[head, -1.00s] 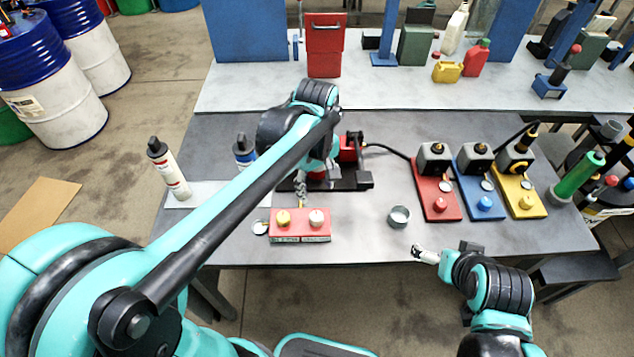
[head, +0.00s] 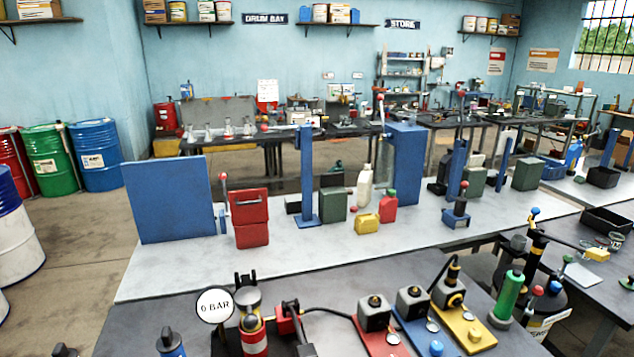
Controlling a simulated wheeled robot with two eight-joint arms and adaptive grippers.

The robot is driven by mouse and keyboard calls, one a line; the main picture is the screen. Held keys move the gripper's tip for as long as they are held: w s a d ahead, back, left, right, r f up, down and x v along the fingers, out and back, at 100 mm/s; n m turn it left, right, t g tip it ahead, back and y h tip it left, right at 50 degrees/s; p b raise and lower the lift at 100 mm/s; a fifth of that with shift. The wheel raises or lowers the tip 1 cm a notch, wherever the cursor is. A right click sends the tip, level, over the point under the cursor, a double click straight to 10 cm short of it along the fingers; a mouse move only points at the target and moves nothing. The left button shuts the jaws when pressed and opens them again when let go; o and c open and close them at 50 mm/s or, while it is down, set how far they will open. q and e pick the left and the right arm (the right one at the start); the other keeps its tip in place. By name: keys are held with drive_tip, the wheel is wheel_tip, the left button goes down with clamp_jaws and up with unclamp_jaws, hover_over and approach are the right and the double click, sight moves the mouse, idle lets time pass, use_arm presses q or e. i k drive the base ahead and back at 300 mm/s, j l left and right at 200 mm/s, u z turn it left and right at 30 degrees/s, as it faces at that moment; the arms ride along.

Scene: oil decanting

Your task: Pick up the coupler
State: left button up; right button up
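Neither of my grippers is in view. I cannot tell for certain which piece is the coupler. A black hose (head: 325,311) runs along the near bench from a small red and black part (head: 288,318) towards the red station (head: 378,340), which carries a black block (head: 374,313). Left of that part stands a red and yellow cylinder (head: 252,322) with a round gauge (head: 214,305) reading 0 BAR. A blue station (head: 418,331) and a yellow station (head: 465,330) stand to the right. The near part of the bench is cut off by the bottom edge.
A green cylinder (head: 508,297) stands at the right.

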sight(454, 268)
drive_tip(key=i+l+z, duration=0.2)
drive_tip(key=l, duration=0.2)
drive_tip(key=i+l+z, duration=0.2)
drive_tip(key=l, duration=0.15)
drive_tip(key=i+l+z, duration=0.2)
drive_tip(key=l, duration=0.15)
drive_tip(key=k, duration=0.1)
